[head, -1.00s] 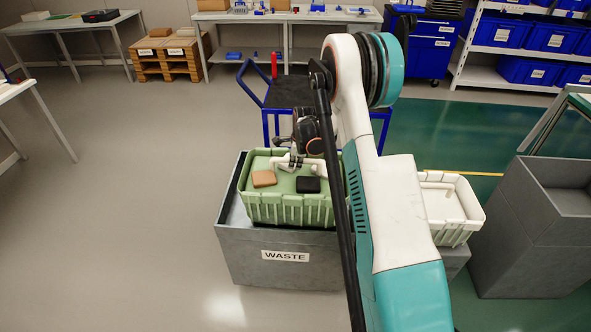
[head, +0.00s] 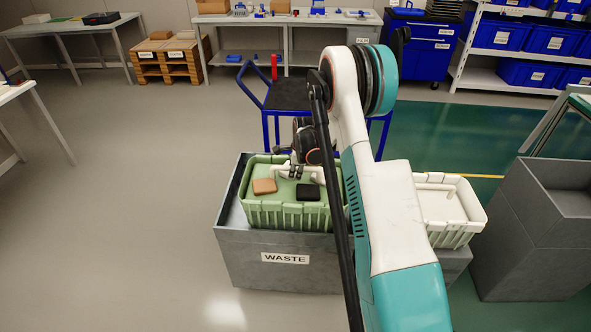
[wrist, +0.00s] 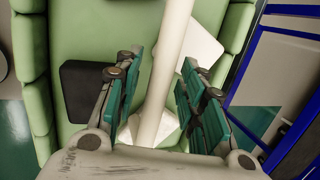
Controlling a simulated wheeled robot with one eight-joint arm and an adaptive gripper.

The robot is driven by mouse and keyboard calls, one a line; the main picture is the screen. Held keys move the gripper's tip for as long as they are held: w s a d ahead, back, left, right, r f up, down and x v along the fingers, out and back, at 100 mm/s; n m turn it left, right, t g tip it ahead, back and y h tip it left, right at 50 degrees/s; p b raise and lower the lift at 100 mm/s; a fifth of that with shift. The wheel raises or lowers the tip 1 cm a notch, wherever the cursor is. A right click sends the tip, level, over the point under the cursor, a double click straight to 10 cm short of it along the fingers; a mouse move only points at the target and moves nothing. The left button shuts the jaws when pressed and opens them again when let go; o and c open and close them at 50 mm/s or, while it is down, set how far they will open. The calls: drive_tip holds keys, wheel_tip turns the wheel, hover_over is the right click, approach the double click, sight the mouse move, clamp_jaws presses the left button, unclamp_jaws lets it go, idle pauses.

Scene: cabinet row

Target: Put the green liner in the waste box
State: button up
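The green liner (head: 288,216) sits in the top of the grey waste box (head: 240,256), with its ribbed sides standing above the box rim. A white bar (head: 283,171) spans the liner; the wrist view shows it as a pale bar (wrist: 168,75). My gripper (head: 296,174) is at this bar, over the liner. In the wrist view my gripper (wrist: 162,62) has its fingers apart, one on each side of the bar, with gaps showing. A brown block (head: 264,186) and a black block (head: 308,192) lie in the liner. My arm hides the liner's right end.
A white ribbed bin (head: 455,229) stands to the right, beyond my arm, beside a grey bin (head: 535,245). A blue trolley (head: 288,97) stands behind the waste box. The floor to the left is clear. Tables and shelves line the back.

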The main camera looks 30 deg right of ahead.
drive_tip(key=p+v, duration=0.4)
drive_tip(key=v, duration=0.8)
drive_tip(key=shift+r, duration=0.15)
